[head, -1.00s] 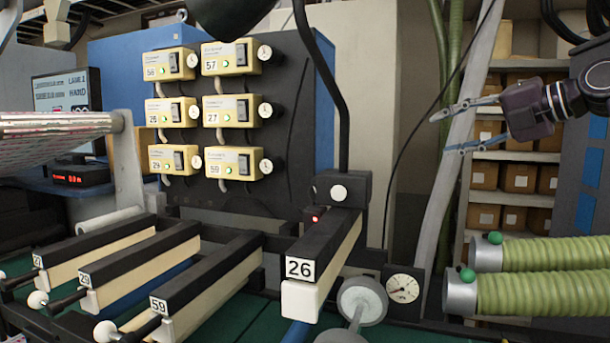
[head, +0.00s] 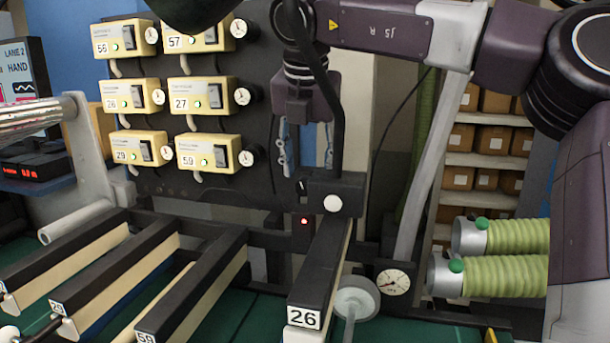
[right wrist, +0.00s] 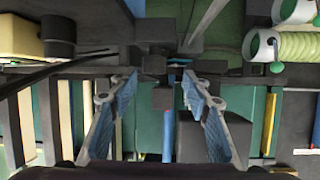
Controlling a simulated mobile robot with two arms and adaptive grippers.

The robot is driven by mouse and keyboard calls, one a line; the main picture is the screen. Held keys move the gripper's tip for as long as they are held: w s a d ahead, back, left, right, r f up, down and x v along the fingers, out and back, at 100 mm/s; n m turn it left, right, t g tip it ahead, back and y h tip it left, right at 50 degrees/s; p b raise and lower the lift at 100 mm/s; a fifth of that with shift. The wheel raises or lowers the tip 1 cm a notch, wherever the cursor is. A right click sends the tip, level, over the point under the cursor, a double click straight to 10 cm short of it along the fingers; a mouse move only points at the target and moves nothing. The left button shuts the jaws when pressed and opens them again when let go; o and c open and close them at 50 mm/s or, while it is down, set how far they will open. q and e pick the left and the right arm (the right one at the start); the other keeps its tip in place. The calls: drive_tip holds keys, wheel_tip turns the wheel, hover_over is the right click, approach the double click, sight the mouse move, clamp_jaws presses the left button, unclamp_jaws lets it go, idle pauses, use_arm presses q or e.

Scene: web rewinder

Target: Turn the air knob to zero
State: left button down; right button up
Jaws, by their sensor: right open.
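My right gripper (head: 305,165) hangs fingers-down behind the bar labelled 26 (head: 318,275). Its two fingers are apart with nothing between them; a black hose partly hides it. Just below the fingertips is a small black part with a white mark (head: 301,186), which may be the air knob; I cannot be sure. Under it is a black box with a lit red lamp (head: 303,221). A round white gauge (head: 393,282) stands right of the bar. In the right wrist view the open gripper (right wrist: 160,74) straddles small dark blocks seen beyond it. My left gripper is not seen.
Yellow numbered control boxes (head: 208,152) with dials fill the panel at left. A black hose (head: 335,110) runs down beside my gripper. Other numbered bars (head: 195,290) lie at left. Green ribbed hoses (head: 505,277) are at right.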

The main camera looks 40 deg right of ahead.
sight(302, 179)
drive_tip(key=w+f, duration=0.1)
drive_tip(key=w+f+p, duration=0.1)
drive_tip(key=f, duration=0.1)
drive_tip(key=shift+w+d+f, duration=0.15)
drive_tip(key=shift+d+f, duration=0.05)
drive_tip(key=shift+w+f, duration=0.15)
drive_tip(key=shift+f, duration=0.05)
drive_tip(key=shift+s+d, duration=0.1)
drive_tip(key=shift+s, duration=0.2)
drive_tip(key=c, duration=1.2)
drive_tip(key=shift+o, duration=0.2)
drive_tip(key=shift+w+g+h, duration=0.2)
drive_tip(key=shift+g+h, duration=0.2)
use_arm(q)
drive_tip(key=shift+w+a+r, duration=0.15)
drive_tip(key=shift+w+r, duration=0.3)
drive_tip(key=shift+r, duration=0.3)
use_arm(e)
drive_tip(key=o, duration=1.2)
drive_tip(key=shift+c, duration=0.2)
